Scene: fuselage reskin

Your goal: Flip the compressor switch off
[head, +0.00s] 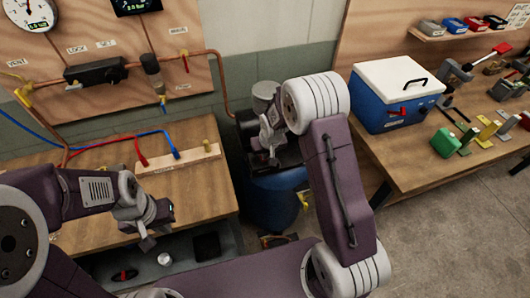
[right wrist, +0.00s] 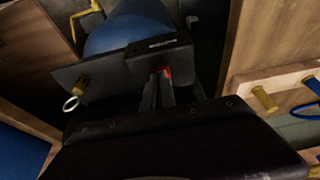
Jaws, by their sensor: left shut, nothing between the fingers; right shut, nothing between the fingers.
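The compressor, with a blue tank (head: 262,200) and dark top, stands on the floor between the two benches. In the right wrist view its tank (right wrist: 125,32) lies behind a dark box (right wrist: 145,60) with a small red switch (right wrist: 164,70) on its face. My right gripper (head: 268,140) is at the compressor's top. In the right wrist view its fingers (right wrist: 157,85) are shut and empty, their tips right by the red switch; whether they touch it, I cannot tell. Which way the switch is set is unclear. My left gripper (head: 145,222) is shut and empty over the left bench's front edge.
A brass ring pull (right wrist: 72,102) sticks out left of the dark box. A wooden hose rack (head: 180,172) lies on the left bench below a copper-piped panel (head: 110,70). A blue cooler with a white lid (head: 395,90) stands on the right bench. Bare floor is at lower right.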

